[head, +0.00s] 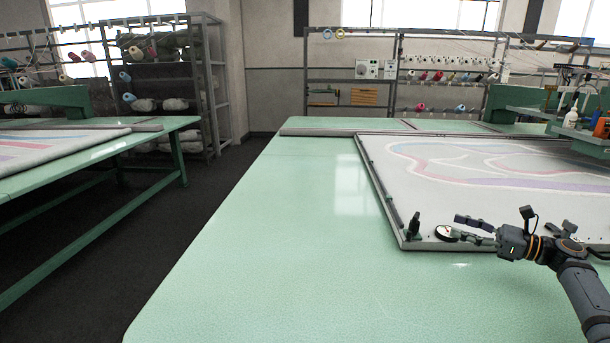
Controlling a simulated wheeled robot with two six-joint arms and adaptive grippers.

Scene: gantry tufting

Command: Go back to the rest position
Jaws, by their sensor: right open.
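My right gripper (463,229) reaches in from the right over the near left corner of the framed cloth (480,215). Its fingers are apart. A small round dial-like thing with a dark rim and pale face (447,233) lies at the fingertips, by the frame's near edge. I cannot tell whether the lower finger touches it. A small dark upright clamp or knob (414,225) stands on the frame corner, left of the gripper. My left gripper is not in view.
The green table (270,240) is bare left of the frame. A green gantry machine (590,140) with a white bottle (571,117) stands at the right. A second table (90,165) is across a dark aisle. Shelves of yarn cones (440,76) line the back wall.

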